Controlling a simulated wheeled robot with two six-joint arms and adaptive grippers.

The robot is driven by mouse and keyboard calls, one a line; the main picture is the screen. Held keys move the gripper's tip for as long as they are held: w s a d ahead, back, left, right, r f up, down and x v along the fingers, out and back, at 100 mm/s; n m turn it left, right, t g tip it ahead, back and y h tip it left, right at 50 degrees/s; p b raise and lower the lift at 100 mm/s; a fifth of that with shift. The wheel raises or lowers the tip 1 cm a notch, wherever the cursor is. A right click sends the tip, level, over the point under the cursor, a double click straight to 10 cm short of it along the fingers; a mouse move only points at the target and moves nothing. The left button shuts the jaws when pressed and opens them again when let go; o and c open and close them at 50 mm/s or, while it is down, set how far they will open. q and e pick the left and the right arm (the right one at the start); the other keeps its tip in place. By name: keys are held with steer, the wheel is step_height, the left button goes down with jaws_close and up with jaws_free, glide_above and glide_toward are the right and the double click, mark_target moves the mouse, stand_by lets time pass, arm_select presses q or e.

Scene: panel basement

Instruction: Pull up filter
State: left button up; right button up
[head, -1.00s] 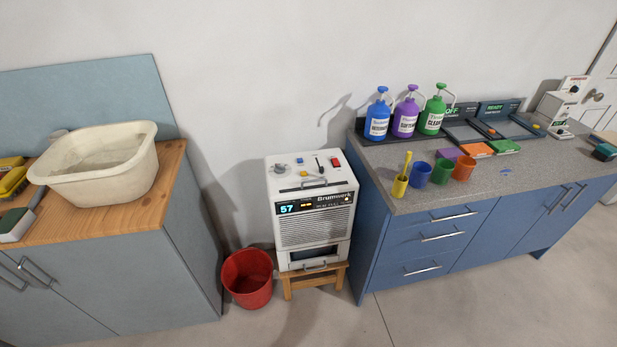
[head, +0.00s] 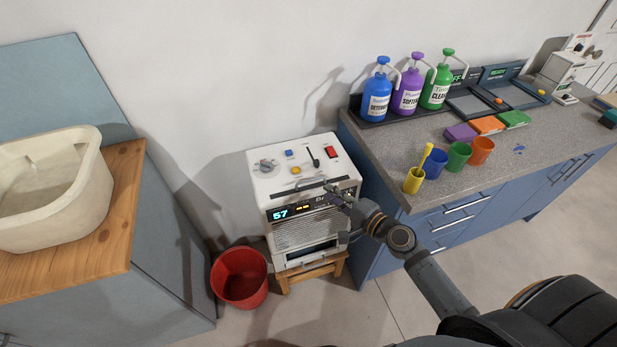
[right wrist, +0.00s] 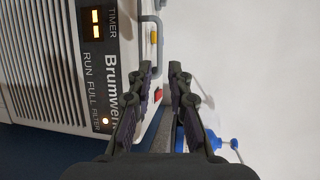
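The white Brumwerk machine (head: 306,205) stands on a small wooden stool, with a dark display strip reading 57 on its front. My right gripper (head: 332,190) is at the machine's upper front edge, right of the display digits. In the right wrist view its two fingers (right wrist: 161,70) stand apart with an empty gap, and the handle lies beyond their tips. The filter itself is hidden. My left gripper is out of view.
A red bucket (head: 240,279) stands on the floor left of the stool (head: 308,271). The blue counter (head: 400,150) with cups and pump bottles is close on the right. A wooden-topped cabinet (head: 125,200) with a cream basin (head: 60,190) is on the left.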

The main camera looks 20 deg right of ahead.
mark_target(311, 180)
steer(key=p+x, duration=0.1)
steer(key=x, duration=0.8)
steer(key=shift+w+a+f, duration=0.1)
steer(key=shift+w+f, duration=0.05)
steer(key=shift+w, duration=0.05)
jaws_close()
